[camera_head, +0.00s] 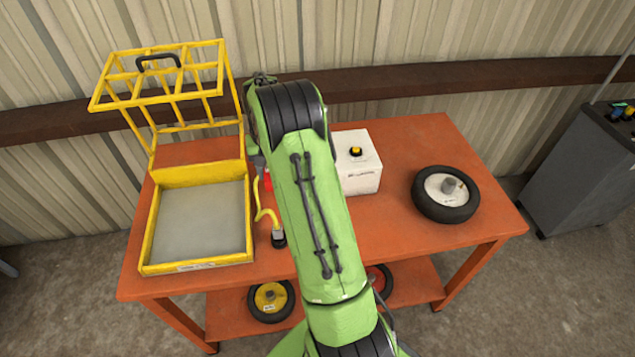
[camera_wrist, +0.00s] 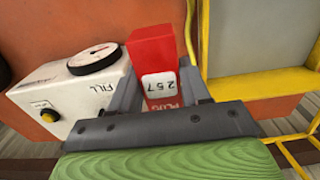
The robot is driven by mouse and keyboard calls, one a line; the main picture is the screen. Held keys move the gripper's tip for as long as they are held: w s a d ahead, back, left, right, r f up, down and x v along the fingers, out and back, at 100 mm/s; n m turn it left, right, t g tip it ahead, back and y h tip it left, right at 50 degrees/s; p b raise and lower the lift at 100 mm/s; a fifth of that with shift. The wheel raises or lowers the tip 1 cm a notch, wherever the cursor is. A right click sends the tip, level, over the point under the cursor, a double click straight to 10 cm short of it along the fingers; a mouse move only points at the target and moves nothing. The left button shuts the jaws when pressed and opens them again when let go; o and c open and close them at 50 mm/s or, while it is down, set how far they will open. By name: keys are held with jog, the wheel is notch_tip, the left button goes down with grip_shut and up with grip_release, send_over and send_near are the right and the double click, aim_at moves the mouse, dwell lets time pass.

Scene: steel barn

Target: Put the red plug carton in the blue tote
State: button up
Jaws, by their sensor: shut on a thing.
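The red plug carton (camera_wrist: 152,52) stands between the two fingers of my gripper (camera_wrist: 158,90) in the wrist view. In the head view only a small red patch of the carton (camera_head: 267,182) shows beside my green arm, which hides my gripper. I cannot tell whether the carton touches the table. No blue tote shows in either view.
The orange table (camera_head: 420,145) bears a yellow tray (camera_head: 148,235) with a raised cage lid at left, a white box (camera_head: 362,178), a black wheel (camera_head: 447,195) at right and a yellow coiled cable (camera_head: 268,212). A grey cabinet (camera_head: 580,170) stands at far right.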

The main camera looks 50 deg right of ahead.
jog(key=f+b, duration=0.6)
jog(key=f, duration=0.9)
jog(key=shift+w+f, duration=0.15)
jog(key=shift+w, duration=0.05)
jog(key=o, duration=1.1)
jog(key=shift+d, duration=0.1)
jog(key=shift+c, duration=0.2)
